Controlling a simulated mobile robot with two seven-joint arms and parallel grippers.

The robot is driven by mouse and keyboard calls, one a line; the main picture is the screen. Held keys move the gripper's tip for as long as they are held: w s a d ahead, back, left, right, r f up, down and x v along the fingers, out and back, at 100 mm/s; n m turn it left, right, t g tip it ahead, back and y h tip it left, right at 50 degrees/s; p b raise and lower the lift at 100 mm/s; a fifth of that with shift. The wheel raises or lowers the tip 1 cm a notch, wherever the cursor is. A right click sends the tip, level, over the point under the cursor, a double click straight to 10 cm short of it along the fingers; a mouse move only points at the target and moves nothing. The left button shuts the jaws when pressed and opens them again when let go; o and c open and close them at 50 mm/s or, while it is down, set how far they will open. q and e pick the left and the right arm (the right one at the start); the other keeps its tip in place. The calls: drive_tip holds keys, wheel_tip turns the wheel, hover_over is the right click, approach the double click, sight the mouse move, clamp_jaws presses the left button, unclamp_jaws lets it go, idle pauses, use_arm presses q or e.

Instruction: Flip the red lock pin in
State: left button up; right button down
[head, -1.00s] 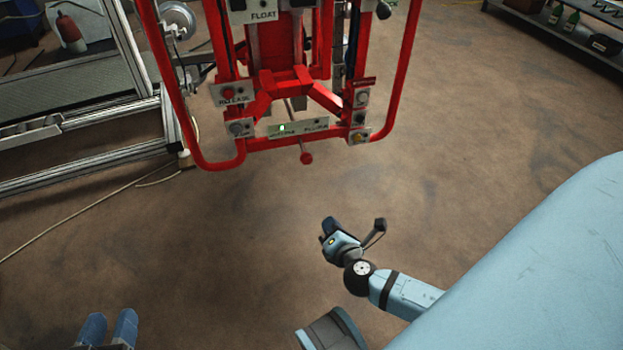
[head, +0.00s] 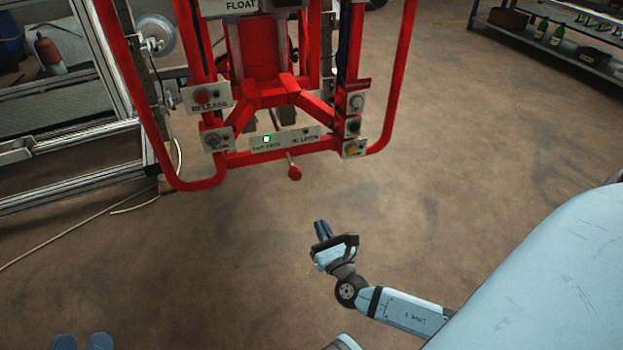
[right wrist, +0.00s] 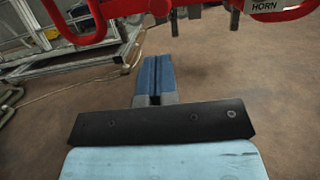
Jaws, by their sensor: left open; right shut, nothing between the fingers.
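The red manipulator frame (head: 243,160) hangs in the upper middle of the head view. A red ball-ended pin (head: 295,173), apparently the lock pin, sticks out on a thin rod below its lower crossbar, beside a label plate (head: 285,138). My right gripper (head: 320,228) is below and slightly right of the pin, apart from it. Its blue fingers (right wrist: 152,75) are shut together and empty in the right wrist view, pointing towards the frame.
The frame carries a RELEASE button (head: 203,96) and several knobs beside the crossbar. A metal rack (head: 75,187) stands at the left, with a cable (head: 75,236) on the floor. A shelf with bottles (head: 541,28) is at the upper right. The floor below the frame is clear.

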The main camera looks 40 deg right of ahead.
sight(297, 178)
drive_tip(key=b+x, duration=0.3)
drive_tip(key=x, duration=0.9)
drive_tip(key=shift+w+f, duration=0.1)
drive_tip(key=shift+w, duration=0.05)
drive_tip(key=shift+w+d, duration=0.15)
drive_tip(key=shift+w, duration=0.3)
use_arm(q)
drive_tip(key=shift+w+a+r+m+t+h, duration=0.15)
drive_tip(key=shift+w+a+m+t, duration=0.1)
drive_tip(key=shift+w+m, duration=0.25)
drive_tip(key=shift+w+a+m+t+h, duration=0.15)
drive_tip(key=shift+w+a+m+t, duration=0.15)
drive_tip(key=shift+m, duration=0.4)
drive_tip(key=shift+d, duration=0.15)
use_arm(e)
drive_tip(key=shift+r, duration=0.25)
